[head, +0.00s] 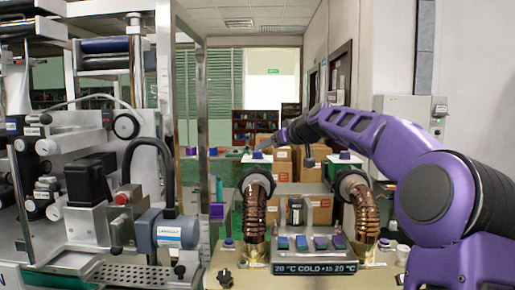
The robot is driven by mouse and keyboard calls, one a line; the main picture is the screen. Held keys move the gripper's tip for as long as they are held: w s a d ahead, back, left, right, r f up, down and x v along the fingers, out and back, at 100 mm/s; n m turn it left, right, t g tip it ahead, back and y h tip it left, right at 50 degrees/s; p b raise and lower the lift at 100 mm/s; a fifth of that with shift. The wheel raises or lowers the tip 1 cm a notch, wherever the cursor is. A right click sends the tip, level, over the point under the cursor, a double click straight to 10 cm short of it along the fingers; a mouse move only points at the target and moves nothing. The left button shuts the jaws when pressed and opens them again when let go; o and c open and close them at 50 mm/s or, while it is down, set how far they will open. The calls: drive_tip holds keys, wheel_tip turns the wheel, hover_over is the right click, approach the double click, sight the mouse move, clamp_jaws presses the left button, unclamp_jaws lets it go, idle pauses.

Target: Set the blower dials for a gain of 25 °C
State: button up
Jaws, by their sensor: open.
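The blower unit stands in front of me with two copper-coloured ribbed hoses, one left (257,208) and one right (363,212). A black knob (225,277) sits on the bench at the front left. A dark knob-like part shows at the right edge, partly behind my arm; its setting is too small to read. My purple arm reaches in from the right, and my gripper (285,135) is open, above and behind the hoses, apart from the knobs. Its fingers are small and unclear.
A labelling machine with rollers and a grey-blue motor (168,232) fills the left side. Several small coloured blocks sit in a row between the hoses. Cardboard boxes (283,172) and shelves stand behind. Bare bench shows around the front knob.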

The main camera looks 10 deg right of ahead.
sight(258, 154)
drive_tip(key=p+x, duration=0.1)
drive_tip(key=x, duration=0.6)
drive_tip(key=shift+w+a+f+p, duration=0.1)
drive_tip(key=shift+w+f+p, duration=0.15)
drive_tip(key=shift+p, duration=0.1)
drive_tip(key=shift+c, duration=0.4)
drive_tip(key=shift+r, duration=0.1)
clamp_jaws()
